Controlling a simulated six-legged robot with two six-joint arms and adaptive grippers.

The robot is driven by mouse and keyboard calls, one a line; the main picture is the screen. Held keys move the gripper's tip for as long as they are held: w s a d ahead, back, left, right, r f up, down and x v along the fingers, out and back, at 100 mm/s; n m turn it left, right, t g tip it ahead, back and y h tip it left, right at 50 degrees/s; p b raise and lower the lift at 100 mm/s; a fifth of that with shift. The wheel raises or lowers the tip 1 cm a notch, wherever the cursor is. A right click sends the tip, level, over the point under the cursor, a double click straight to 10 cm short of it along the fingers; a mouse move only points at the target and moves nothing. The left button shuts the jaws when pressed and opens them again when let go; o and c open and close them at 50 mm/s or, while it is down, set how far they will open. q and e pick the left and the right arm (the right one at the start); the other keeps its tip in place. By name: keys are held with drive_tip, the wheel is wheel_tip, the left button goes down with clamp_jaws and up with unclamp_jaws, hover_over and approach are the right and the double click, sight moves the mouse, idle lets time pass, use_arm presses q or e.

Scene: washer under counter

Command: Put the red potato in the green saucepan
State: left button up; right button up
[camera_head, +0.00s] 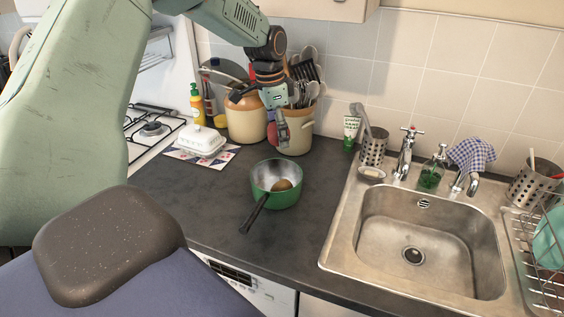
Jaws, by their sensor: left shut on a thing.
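The green saucepan (276,200) stands on the dark counter, its black handle pointing toward the front left. A brown potato (283,185) lies inside it. My left gripper (279,138) hangs above and behind the saucepan, in front of the utensil crock. It is shut on the red potato (272,133), which shows as a small reddish patch beside the fingers, mostly hidden by them. The red potato is held above the counter, apart from the saucepan. My right gripper is not in view.
A utensil crock (299,133) and a tan jar (245,120) stand close behind my left gripper. A white butter dish (201,141) is at the left, the sink (340,240) at the right. Counter around the saucepan is clear.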

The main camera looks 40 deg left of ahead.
sight(271, 127)
use_arm(q)
drive_tip(key=f, duration=0.1)
drive_tip(key=a+f, duration=0.1)
drive_tip(key=f, duration=0.3)
drive_tip(key=shift+s+a, duration=0.4)
drive_tip(key=f, duration=0.1)
drive_tip(key=d+f, duration=0.1)
drive_tip(key=f, duration=0.1)
drive_tip(key=shift+w+d+f, duration=0.1)
drive_tip(key=shift+d+f, duration=0.15)
drive_tip(key=shift+f, duration=0.1)
drive_tip(key=shift+a+f, duration=0.35)
drive_tip(key=shift+a, duration=0.25)
drive_tip(key=shift+d+f, duration=0.15)
drive_tip(key=shift+f, duration=0.4)
drive_tip(key=o, duration=1)
drive_tip(key=shift+o, duration=0.6)
drive_tip(key=shift+w+d, duration=0.1)
drive_tip(key=shift+w, duration=0.05)
drive_tip(key=shift+o, duration=0.9)
drive_tip(key=shift+d+r, duration=0.1)
drive_tip(key=shift+d, duration=0.15)
drive_tip(key=r, duration=0.4)
drive_tip(key=s+r, duration=0.1)
drive_tip(key=r, duration=0.3)
drive_tip(key=a+r, duration=0.1)
drive_tip(key=r, duration=0.2)
drive_tip(key=shift+s+a+r, duration=0.1)
drive_tip(key=shift+s+r, duration=0.05)
drive_tip(key=shift+r, duration=0.85)
